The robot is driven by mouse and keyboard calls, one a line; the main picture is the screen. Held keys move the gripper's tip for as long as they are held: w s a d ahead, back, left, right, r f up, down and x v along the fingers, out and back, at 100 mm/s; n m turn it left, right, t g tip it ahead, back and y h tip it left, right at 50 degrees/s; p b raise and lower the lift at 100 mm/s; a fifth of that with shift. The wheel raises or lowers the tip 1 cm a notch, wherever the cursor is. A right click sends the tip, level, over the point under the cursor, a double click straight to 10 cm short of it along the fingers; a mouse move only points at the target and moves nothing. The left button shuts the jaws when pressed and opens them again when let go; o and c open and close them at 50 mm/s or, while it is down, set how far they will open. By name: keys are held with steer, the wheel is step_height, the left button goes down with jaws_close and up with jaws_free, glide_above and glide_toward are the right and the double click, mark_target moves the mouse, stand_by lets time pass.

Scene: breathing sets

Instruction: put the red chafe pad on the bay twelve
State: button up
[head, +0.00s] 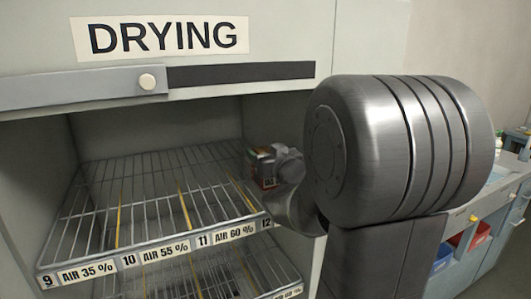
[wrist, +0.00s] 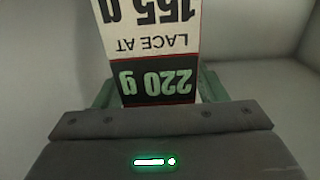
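The drying cabinet's upper wire shelf (head: 150,205) carries the bay numbers 9 to 12 on its front edge. The number 12 (head: 266,223) stands at the right end, and bay twelve lies behind it, partly hidden by my arm. My gripper (head: 280,163) is inside the cabinet above the right end of the shelf. It is shut on a small labelled block (head: 262,165) with some red and orange on it. In the wrist view the block (wrist: 158,60) sits between the green fingers and shows upside-down print, "220 g" and "LACE AT". I cannot make out a separate red chafe pad.
A lower wire shelf (head: 195,280) is below. The cabinet's right wall is close to my gripper. The other bays on the upper shelf look empty. A blue-grey counter (head: 490,205) with red and blue bins stands at the far right.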

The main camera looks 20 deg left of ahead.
steer(key=shift+o, duration=0.2)
steer(key=shift+f, duration=0.35)
steer(key=shift+r+p, duration=0.55)
steer(key=shift+p, duration=0.15)
steer(key=shift+d+r, duration=0.1)
steer(key=b+v, duration=0.1)
steer(key=v, duration=1)
steer(key=shift+s+d+b, duration=0.2)
steer(key=shift+s+b, duration=0.1)
steer(key=shift+r, duration=0.15)
